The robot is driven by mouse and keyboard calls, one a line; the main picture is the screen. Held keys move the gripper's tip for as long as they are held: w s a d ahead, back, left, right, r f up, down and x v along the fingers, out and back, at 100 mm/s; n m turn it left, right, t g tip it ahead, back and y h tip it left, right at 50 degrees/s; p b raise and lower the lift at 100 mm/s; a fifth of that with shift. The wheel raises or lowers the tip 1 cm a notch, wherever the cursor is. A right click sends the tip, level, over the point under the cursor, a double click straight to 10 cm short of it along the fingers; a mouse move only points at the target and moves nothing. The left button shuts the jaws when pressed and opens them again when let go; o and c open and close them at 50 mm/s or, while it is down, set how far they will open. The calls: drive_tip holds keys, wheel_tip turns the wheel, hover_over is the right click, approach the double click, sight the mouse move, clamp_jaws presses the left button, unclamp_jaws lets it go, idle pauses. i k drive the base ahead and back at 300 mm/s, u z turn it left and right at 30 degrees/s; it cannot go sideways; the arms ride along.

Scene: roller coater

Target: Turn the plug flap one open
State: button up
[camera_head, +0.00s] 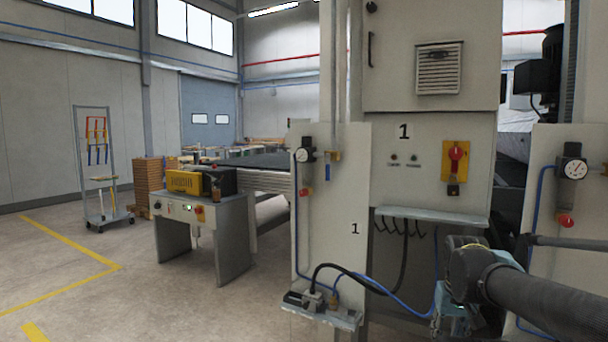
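A grey machine panel marked 1 (336,195) stands right of centre, with a small shelf (325,316) at its foot. I cannot clearly make out a plug flap or whether one is open or shut. My dark grey arm (540,298) reaches in from the lower right. Below its wrist is a pale, bluish part (453,318), probably my gripper, to the right of the shelf and apart from it in the picture. Its fingers are not clear.
A taller cabinet (430,60), also marked 1, carries a red switch on a yellow plate (456,165). A ledge (430,215) with cables juts out below it. A grey console (200,225) stands to the left. The floor (110,270) at left is open.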

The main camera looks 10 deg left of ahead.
sight(307, 307)
drive_tip(key=u, duration=1.45)
drive_tip(key=k, duration=1.05)
drive_tip(key=z, duration=1.25)
drive_tip(key=i, duration=0.5)
drive_tip(key=u, duration=0.05)
